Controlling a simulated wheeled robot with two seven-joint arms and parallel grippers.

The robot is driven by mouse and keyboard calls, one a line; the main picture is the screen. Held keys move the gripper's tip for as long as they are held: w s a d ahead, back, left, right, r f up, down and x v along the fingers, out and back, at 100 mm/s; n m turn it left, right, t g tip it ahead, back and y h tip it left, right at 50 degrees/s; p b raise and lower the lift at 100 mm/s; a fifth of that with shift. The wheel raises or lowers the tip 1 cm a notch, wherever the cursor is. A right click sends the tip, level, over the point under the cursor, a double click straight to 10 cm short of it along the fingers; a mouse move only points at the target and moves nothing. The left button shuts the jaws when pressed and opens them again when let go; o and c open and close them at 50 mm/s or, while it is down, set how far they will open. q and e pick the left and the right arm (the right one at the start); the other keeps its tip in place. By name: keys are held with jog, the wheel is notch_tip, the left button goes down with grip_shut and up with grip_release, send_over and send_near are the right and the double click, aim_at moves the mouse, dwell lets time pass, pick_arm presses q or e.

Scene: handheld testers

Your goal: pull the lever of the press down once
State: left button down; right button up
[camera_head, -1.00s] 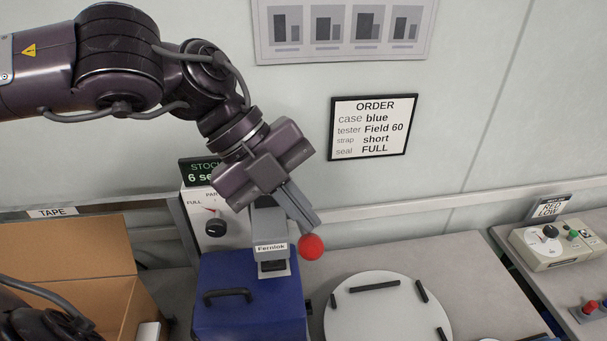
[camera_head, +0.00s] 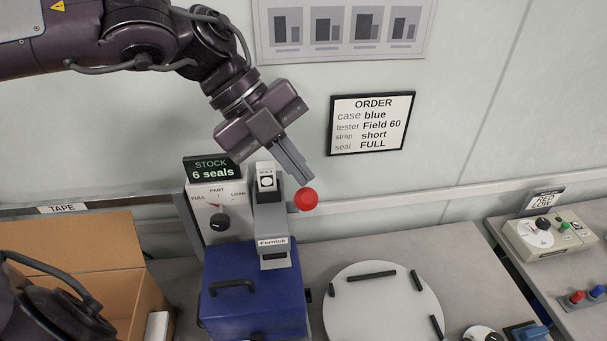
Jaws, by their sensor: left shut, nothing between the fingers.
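The grey press (camera_head: 270,220), labelled Fernlok, stands at the back of the bench with its head over the rear of a blue case (camera_head: 252,296). Its lever ends in a red ball knob (camera_head: 305,200) at the right of the press, now raised. My left gripper (camera_head: 304,179) is shut and empty. Its fingertips point down just above the knob; I cannot tell whether they touch it. The rest of the lever is mostly hidden behind the press and fingers. My right gripper is not in view.
A selector panel (camera_head: 216,221) with a black dial and a stock sign (camera_head: 211,169) stands left of the press. An open cardboard box (camera_head: 90,243) is at left. A round white plate (camera_head: 385,305) lies right of the case. A tester console (camera_head: 550,235) is at far right.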

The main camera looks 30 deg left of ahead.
pick_arm(q)
jog(key=shift+w+a+r+p, duration=0.45)
jog(key=shift+w+r+p, duration=0.05)
jog(key=shift+w+r, duration=0.1)
jog(key=w+a+r+p, duration=0.2)
jog(key=w+r+p, duration=0.1)
jog(key=shift+a, duration=0.2)
dwell(0.3)
